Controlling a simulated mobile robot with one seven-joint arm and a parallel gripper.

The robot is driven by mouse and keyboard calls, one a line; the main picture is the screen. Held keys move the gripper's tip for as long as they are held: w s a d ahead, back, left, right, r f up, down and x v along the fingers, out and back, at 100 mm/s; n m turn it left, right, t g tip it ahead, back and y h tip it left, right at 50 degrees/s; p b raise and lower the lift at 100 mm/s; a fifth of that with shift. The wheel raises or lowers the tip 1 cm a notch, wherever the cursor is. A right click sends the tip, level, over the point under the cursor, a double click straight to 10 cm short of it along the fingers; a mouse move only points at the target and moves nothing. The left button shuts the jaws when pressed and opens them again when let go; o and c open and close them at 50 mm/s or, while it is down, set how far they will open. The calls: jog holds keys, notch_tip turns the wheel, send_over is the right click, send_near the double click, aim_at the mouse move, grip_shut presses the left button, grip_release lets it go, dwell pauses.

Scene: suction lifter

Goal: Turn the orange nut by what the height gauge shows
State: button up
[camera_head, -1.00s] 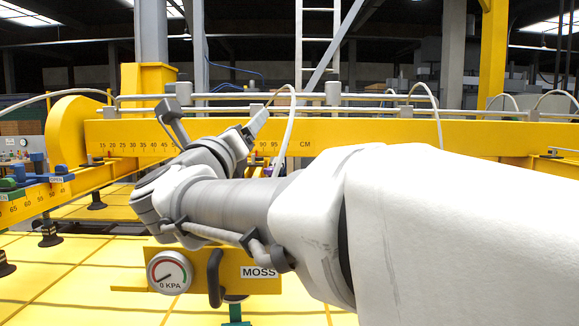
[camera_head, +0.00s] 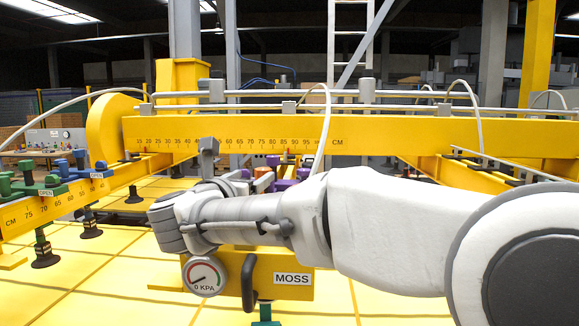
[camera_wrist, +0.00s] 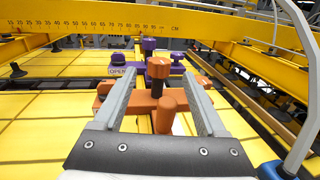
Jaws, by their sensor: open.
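In the wrist view an orange fitting (camera_wrist: 181,101) lies between and below the fingers of my gripper (camera_wrist: 162,72). It has an orange knob on a black stem (camera_wrist: 158,68), an upright orange cylinder (camera_wrist: 166,114) nearer me, and another orange knob (camera_wrist: 203,82) at the right finger. I cannot tell which of these is the nut. My gripper is open, with the stem knob between its fingers; contact is unclear. In the head view my arm hides most of the gripper and the orange parts. I cannot identify the height gauge; a centimetre scale (camera_head: 235,142) runs along the yellow beam.
Purple fittings (camera_wrist: 149,46) with an OPEN label stand just beyond the orange ones. A round dial (camera_head: 204,276) reading 0 KPA and a MOSS plate (camera_head: 292,279) sit below my arm. Green and blue fittings (camera_head: 42,184) are on the left beam. A pale hose (camera_wrist: 303,40) hangs at right.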

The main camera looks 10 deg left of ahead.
aim_at(261, 171)
jog(key=w, duration=0.4)
jog(key=w+p, duration=0.1)
jog(key=w, duration=0.1)
jog(key=shift+w+d, duration=0.1)
jog(key=shift+d, duration=0.3)
grip_shut()
